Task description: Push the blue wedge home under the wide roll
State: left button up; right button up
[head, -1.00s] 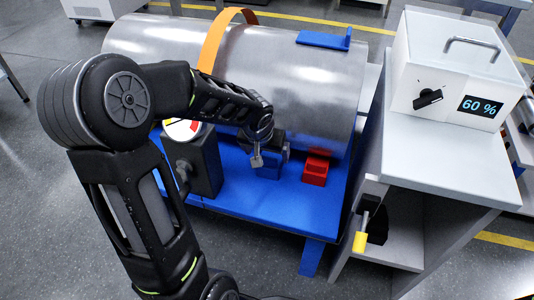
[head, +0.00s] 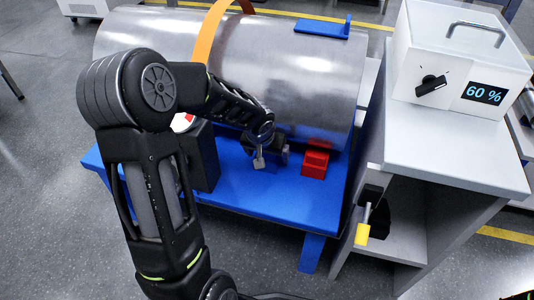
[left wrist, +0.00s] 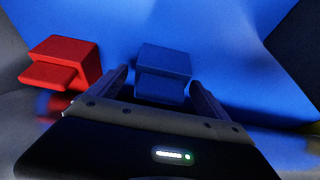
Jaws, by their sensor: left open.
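The wide roll (head: 290,85) is a shiny metal cylinder lying on a blue stand (head: 290,205). The blue wedge (left wrist: 163,72) shows in the left wrist view, between and just beyond the fingertips. My left gripper (left wrist: 160,88) is open around it, with a gap at each finger. I cannot tell whether they touch. In the head view, my left gripper (head: 262,155) is low at the roll's front side, left of a red wedge (head: 315,163). There the blue wedge is mostly hidden or blends with the stand. My right gripper is not in view.
A dark box with a dial (head: 198,158) stands on the stand left of my gripper. An orange strap (head: 207,38) wraps the roll. A grey cabinet (head: 450,150) with a white box (head: 460,55) reading 60 % stands close on the right.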

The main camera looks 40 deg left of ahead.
pick_arm(q)
jog(key=c, duration=1.8)
